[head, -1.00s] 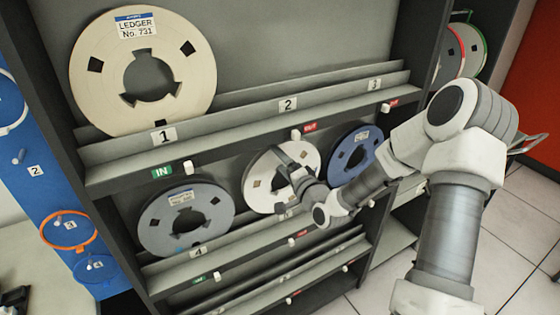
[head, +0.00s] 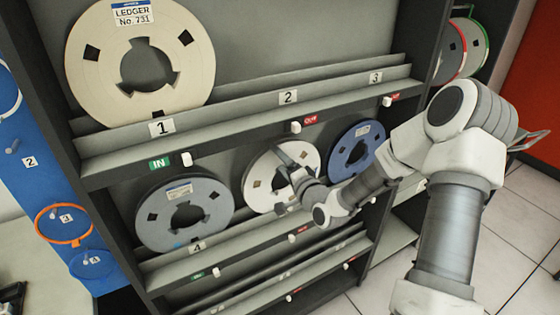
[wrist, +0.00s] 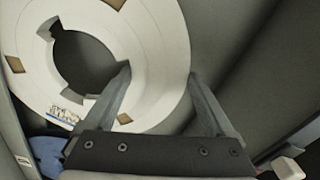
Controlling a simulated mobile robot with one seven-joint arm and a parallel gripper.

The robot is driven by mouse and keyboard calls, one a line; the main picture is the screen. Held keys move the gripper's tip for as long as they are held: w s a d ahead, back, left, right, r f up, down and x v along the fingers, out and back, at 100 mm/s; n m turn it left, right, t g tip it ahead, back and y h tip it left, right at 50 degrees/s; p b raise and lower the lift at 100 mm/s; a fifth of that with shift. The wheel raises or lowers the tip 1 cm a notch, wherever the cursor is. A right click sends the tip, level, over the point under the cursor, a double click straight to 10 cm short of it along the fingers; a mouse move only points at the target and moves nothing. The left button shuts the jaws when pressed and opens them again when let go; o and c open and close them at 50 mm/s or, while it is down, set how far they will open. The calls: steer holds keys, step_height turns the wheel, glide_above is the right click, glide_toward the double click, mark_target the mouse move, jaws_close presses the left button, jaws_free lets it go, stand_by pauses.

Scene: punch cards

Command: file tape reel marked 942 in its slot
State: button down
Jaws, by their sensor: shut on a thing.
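A white tape reel (head: 258,172) stands in the middle of the second shelf row, between a grey reel and a blue reel. My gripper (head: 288,163) is shut on its ring. In the wrist view one finger of my gripper (wrist: 158,74) reaches into the hub opening and the other is at the outer rim of the white reel (wrist: 150,45). The reel's label shows at its lower left in the wrist view, but its number is too small to read. My gripper hides part of the reel in the head view, and I cannot tell whether its bottom rests in the trough.
A cream reel marked 731 (head: 197,70) stands in slot 1 above; slots 2 and 3 (head: 340,78) are empty. A grey reel (head: 155,222) is in slot 4 and a blue reel (head: 342,152) stands to the right. The lower shelf (head: 250,285) looks empty.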

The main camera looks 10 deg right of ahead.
steer(key=shift+f+b, duration=0.6)
steer(key=shift+c, duration=0.3)
jaws_free()
steer(key=shift+o, duration=0.3)
steer(key=shift+f, duration=0.15)
steer(key=v, duration=1.2)
stand_by(0.4)
